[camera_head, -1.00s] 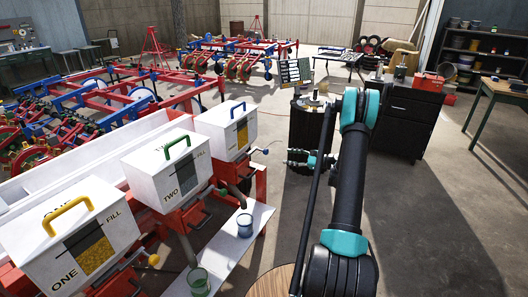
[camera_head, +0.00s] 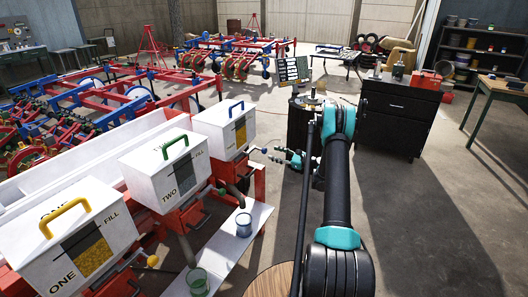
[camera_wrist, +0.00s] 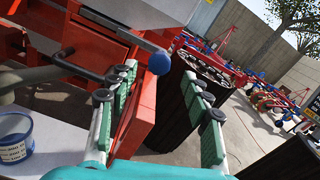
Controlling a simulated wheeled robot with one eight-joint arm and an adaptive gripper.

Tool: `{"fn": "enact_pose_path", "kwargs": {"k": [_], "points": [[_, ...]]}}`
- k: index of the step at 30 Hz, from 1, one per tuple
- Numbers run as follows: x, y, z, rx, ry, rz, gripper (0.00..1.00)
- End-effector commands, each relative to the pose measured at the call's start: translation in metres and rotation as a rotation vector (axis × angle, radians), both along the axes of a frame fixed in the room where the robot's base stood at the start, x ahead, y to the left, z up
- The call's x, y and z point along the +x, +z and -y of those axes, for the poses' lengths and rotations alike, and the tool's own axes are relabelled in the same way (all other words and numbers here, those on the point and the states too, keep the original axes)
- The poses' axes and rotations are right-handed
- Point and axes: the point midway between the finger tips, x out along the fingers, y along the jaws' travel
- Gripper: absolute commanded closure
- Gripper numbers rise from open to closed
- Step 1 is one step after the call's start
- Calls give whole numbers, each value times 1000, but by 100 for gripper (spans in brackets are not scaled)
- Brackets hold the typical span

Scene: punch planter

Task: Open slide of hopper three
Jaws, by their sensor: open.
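Hopper three (camera_head: 222,130) is the white box with the blue handle, farthest of the three in the head view. Its slide lever ends in a blue knob (camera_head: 264,150) on the right side. My gripper (camera_wrist: 160,76) is open, with one green-padded finger on each side of the knob in the picture. I cannot tell whether the knob is truly between the pads in depth. In the head view my gripper (camera_head: 281,155) is just right of the lever.
Hopper two (camera_head: 168,170) and hopper one (camera_head: 72,236) stand nearer. A blue cup (camera_head: 244,225) and a green cup (camera_head: 197,281) stand on the white shelf (camera_head: 225,252) below. A dark drum (camera_wrist: 175,105) is behind my gripper. Open floor lies to the right.

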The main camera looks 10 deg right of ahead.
Motion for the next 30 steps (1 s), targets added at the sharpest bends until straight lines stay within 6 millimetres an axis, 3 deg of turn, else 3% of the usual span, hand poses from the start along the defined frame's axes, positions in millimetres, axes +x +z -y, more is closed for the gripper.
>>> {"fn": "enact_pose_path", "kwargs": {"k": [6,12,24,30], "points": [[24,0,-34,0,2,0,51],[38,0,-53,0,1,0,51],[43,0,-59,0,0,0,51],[42,0,-59,0,0,0,73]]}}
